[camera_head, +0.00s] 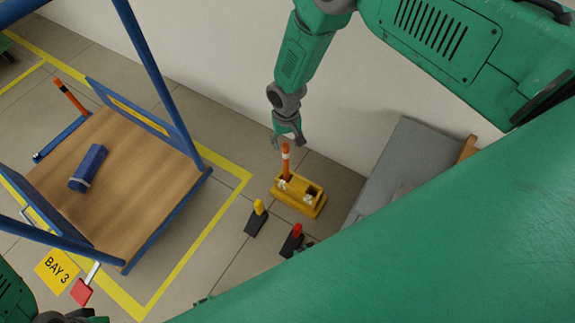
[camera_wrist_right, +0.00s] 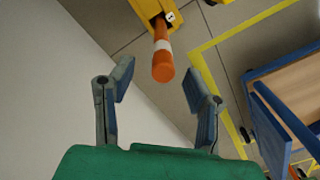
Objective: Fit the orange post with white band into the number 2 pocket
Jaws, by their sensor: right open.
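The orange post with white band (camera_head: 286,160) stands upright in the left pocket of a yellow block (camera_head: 314,209) on the floor. The block's right pocket (camera_head: 313,191) looks empty and dark. White labels show by the pockets, but their numbers are too small to read surely. My right gripper (camera_head: 288,139) is open just above the post's top. In the right wrist view, the post (camera_wrist_right: 163,62) shows between and just beyond the spread fingers (camera_wrist_right: 157,80), apart from both. My left gripper (camera_head: 70,316) shows only partly at the bottom left edge.
A blue-framed cart with a wooden deck (camera_head: 135,170) and a blue box (camera_head: 88,168) stands at left. Black pieces with a yellow top (camera_head: 257,218) and a red top (camera_head: 292,240) are near the block. A grey surface (camera_head: 400,165) lies right. A white wall is behind.

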